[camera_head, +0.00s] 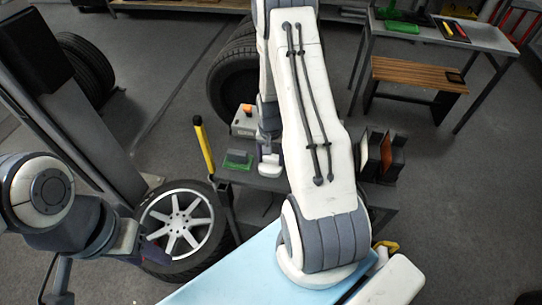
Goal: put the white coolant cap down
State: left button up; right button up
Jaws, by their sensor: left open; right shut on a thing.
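My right gripper (268,148) is low over the dark workbench, partly hidden by my own large white arm. It is shut on a small white thing (270,167), which appears to be the white coolant cap. The cap is close above or touching the bench top; I cannot tell which. My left gripper (152,252) is at the left, open, in front of the wheel, with nothing seen in it.
A wheel with silver spokes (182,222) is beside the bench. A light blue surface (225,277) is in front.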

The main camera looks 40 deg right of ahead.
aim_at(270, 157)
jog(key=shift+f, duration=0.1)
jog(key=shift+f, duration=0.15)
jog(key=o, duration=1.4)
jog(key=shift+c, duration=0.2)
jog(key=shift+r, duration=0.25)
notch_tip(270, 157, up, 12)
jog(key=b, duration=0.2)
jog(key=s+a+r+n, duration=0.1)
jog(key=a+r+n, duration=0.2)
jog(key=a, duration=0.5)
jog(key=s+a+r+n, duration=0.1)
jog(key=a+r+n, duration=0.3)
jog(key=a, duration=0.5)
jog(key=s+a+r+n, duration=0.2)
jog(key=s+a+n, duration=0.3)
jog(key=s, duration=0.3)
jog(key=s+a+r+n+y, duration=0.1)
jog(key=s+a+r+n, duration=0.1)
jog(key=s+a+n, duration=0.3)
jog(key=s+a, duration=0.2)
jog(key=s, duration=0.2)
jog(key=shift+a+r, duration=0.2)
jog(key=shift+a, duration=0.1)
